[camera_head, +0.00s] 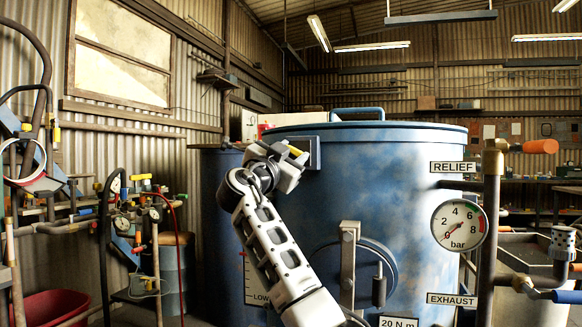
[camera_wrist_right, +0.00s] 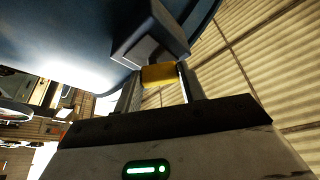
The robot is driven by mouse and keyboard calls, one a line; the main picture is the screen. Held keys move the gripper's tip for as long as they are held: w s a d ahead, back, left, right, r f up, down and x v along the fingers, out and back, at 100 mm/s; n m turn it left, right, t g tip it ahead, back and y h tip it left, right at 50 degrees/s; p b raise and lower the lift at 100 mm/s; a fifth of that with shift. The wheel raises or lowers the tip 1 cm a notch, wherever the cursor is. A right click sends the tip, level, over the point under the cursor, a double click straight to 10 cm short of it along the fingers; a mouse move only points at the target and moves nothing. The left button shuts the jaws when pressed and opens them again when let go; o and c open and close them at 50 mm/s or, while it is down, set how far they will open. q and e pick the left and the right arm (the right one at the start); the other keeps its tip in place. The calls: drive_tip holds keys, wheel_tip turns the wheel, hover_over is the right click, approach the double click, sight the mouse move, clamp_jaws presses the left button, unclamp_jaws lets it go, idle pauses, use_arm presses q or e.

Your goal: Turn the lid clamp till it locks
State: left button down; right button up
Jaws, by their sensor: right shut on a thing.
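The blue blast pot (camera_head: 400,190) stands upright in the middle of the head view, its lid (camera_head: 370,128) on top with a blue handle bar. The lid clamp shows as a dark block (camera_head: 314,153) at the upper left of the pot's rim. In the right wrist view the clamp block (camera_wrist_right: 150,42) has a yellow end (camera_wrist_right: 158,75) between the fingers. My right gripper (camera_head: 292,155) is shut on this yellow part, and it also shows in the right wrist view (camera_wrist_right: 160,90). The gripper partly hides the clamp in the head view. My left gripper is out of view.
A pressure gauge (camera_head: 459,225) reads near 0 bar. The RELIEF label (camera_head: 453,167) and an orange-handled valve (camera_head: 540,146) are at the right. A round blue hatch with a grey latch (camera_head: 348,265) is on the pot's front. Hoses and a red bin (camera_head: 50,307) stand left.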

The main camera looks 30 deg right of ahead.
drive_tip(key=m+g+p, duration=0.1)
drive_tip(key=m, duration=0.2)
drive_tip(key=m+g+p, duration=0.2)
drive_tip(key=m, duration=0.2)
drive_tip(key=r+m+g+y+p, duration=0.1)
drive_tip(key=m+p, duration=0.1)
drive_tip(key=m, duration=0.1)
drive_tip(key=shift+m, duration=0.4)
drive_tip(key=shift+s+d+m+g+y+p, duration=0.1)
drive_tip(key=shift+m+g+y+p, duration=0.4)
drive_tip(key=shift+m, duration=0.5)
drive_tip(key=shift+m+p, duration=0.3)
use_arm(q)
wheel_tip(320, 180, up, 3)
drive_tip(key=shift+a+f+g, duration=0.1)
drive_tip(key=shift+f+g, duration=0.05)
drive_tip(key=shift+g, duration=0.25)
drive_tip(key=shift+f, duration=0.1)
use_arm(e)
drive_tip(key=shift+m, duration=0.3)
drive_tip(key=o, duration=1)
